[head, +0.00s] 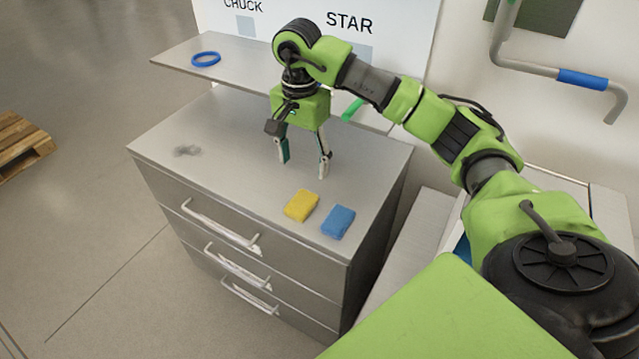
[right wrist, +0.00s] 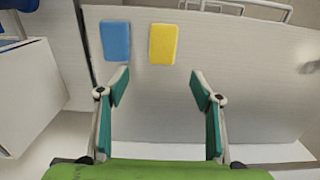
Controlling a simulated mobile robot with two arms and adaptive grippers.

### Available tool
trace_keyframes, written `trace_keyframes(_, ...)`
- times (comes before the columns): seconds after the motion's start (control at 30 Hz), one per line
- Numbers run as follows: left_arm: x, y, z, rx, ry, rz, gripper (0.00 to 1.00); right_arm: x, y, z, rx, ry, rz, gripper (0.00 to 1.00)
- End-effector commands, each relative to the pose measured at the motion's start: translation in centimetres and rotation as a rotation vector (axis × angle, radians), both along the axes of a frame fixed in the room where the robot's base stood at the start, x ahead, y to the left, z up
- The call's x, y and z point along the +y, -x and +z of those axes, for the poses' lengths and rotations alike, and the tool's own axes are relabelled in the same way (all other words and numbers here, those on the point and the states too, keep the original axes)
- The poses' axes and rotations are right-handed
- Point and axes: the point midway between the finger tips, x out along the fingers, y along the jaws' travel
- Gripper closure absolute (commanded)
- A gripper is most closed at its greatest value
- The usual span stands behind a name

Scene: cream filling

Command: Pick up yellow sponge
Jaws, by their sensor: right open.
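The yellow sponge (head: 302,205) lies flat on top of the grey drawer cabinet (head: 225,150), near its front edge. It also shows in the right wrist view (right wrist: 163,44), beyond the fingertips and between their lines. A blue sponge (head: 338,222) lies just to its right in the head view, with a small gap. My right gripper (head: 304,168) is open and empty, pointing down over the cabinet top, behind the yellow sponge as the head sees it. In the right wrist view its two fingers (right wrist: 158,82) are spread wide. My left gripper is in neither view.
A shelf above the cabinet's back holds a blue ring (head: 206,59) and a green object (head: 352,109) close to my right arm. A dark smudge (head: 187,151) marks the cabinet top's left side. The cabinet front has drawers with handles (head: 220,228). The rest of the top is clear.

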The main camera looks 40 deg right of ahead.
Motion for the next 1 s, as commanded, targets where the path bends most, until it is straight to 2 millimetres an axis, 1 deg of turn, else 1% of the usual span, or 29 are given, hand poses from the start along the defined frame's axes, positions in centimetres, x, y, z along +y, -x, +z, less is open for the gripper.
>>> trace_keyframes(0.03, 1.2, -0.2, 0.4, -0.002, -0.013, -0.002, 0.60, 0.1, 0.2, -1.1, 0.007, 0.000, 0.002, 0.40)
trace_keyframes(0.07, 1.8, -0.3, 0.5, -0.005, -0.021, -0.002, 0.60, 0.1, 0.2, -1.7, 0.007, -0.001, 0.002, 0.40)
trace_keyframes(0.2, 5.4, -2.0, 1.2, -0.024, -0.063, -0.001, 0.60, 0.2, 0.2, -4.4, 0.005, -0.002, 0.001, 0.40)
trace_keyframes(0.3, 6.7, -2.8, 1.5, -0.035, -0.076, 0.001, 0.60, 0.2, 0.1, -5.8, 0.004, -0.004, 0.001, 0.40)
trace_keyframes(0.37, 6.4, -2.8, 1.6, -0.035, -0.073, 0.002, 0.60, 0.2, 0.1, -6.3, 0.001, -0.003, 0.001, 0.40)
trace_keyframes(0.47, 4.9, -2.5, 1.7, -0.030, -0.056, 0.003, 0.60, 0.2, 0.1, -6.8, 0.001, -0.003, 0.001, 0.40)
trace_keyframes(0.53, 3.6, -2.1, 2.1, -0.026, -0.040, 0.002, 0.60, 0.2, 0.2, -7.3, 0.003, -0.004, 0.000, 0.40)
trace_keyframes(0.63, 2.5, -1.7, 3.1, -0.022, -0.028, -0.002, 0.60, 0.1, 0.5, -8.6, 0.006, -0.004, 0.000, 0.40)
trace_keyframes(0.7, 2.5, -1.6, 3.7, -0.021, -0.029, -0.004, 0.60, 0.1, 0.6, -9.6, 0.005, -0.004, 0.001, 0.40)
trace_keyframes(0.8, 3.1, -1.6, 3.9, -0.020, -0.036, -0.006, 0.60, 0.1, 0.4, -11.1, 0.002, -0.006, 0.000, 0.40)
trace_keyframes(0.9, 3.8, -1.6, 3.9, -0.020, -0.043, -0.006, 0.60, 0.1, 0.4, -11.8, 0.001, -0.004, 0.001, 0.40)
trace_keyframes(1.0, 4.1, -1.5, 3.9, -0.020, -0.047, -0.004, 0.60, 0.1, 0.4, -12.0, 0.000, -0.004, 0.001, 0.40)
